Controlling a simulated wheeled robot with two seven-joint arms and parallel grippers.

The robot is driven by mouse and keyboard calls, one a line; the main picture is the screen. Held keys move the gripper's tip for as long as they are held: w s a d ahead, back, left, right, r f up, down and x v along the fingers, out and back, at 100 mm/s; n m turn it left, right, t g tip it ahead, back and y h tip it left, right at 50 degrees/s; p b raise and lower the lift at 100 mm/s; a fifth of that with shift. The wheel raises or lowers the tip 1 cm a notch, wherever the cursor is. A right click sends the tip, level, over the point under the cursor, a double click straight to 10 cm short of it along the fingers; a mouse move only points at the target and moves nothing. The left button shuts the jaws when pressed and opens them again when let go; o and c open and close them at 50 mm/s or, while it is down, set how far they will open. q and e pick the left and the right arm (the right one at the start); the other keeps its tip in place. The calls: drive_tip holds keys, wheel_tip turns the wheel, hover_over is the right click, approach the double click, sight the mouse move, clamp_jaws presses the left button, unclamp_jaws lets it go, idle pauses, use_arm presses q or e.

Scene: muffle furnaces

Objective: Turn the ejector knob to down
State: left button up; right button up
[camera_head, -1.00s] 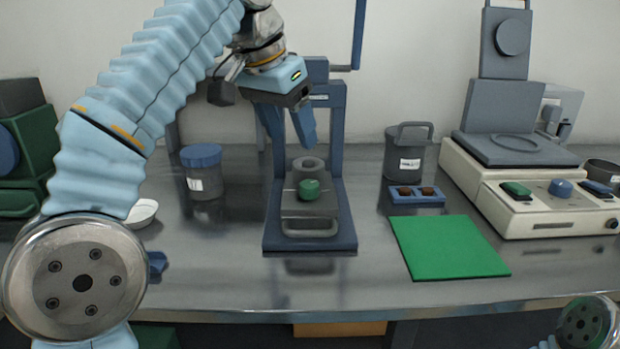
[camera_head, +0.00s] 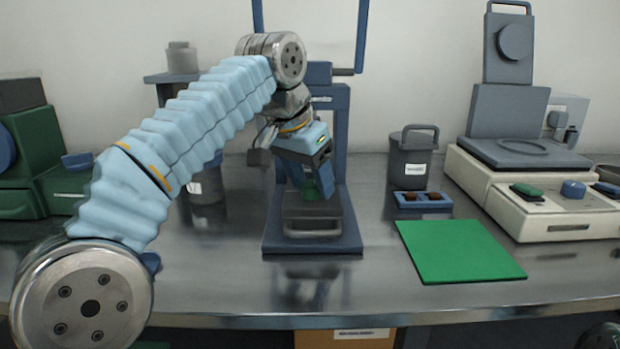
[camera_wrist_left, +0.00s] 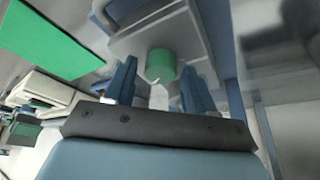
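The ejector knob is the green knob (camera_head: 311,188) on the front of the blue press (camera_head: 342,130). It is mostly hidden by my left gripper (camera_head: 318,190) in the head view. In the left wrist view, the green knob (camera_wrist_left: 160,64) shows between the two blue fingers of my left gripper (camera_wrist_left: 159,80). The fingers are open, one on each side, with a gap visible; whether the tips reach past the knob is unclear. My right gripper is not in view.
A green mat (camera_head: 458,250), a blue tray (camera_head: 423,201) and a grey lidded pot (camera_head: 412,160) are right of the press. A cream heated press (camera_head: 530,205) stands further right. A jar (camera_head: 207,187) is left, partly behind my arm. The front steel table is clear.

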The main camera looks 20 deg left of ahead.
use_arm(q)
drive_tip(key=c, duration=0.8)
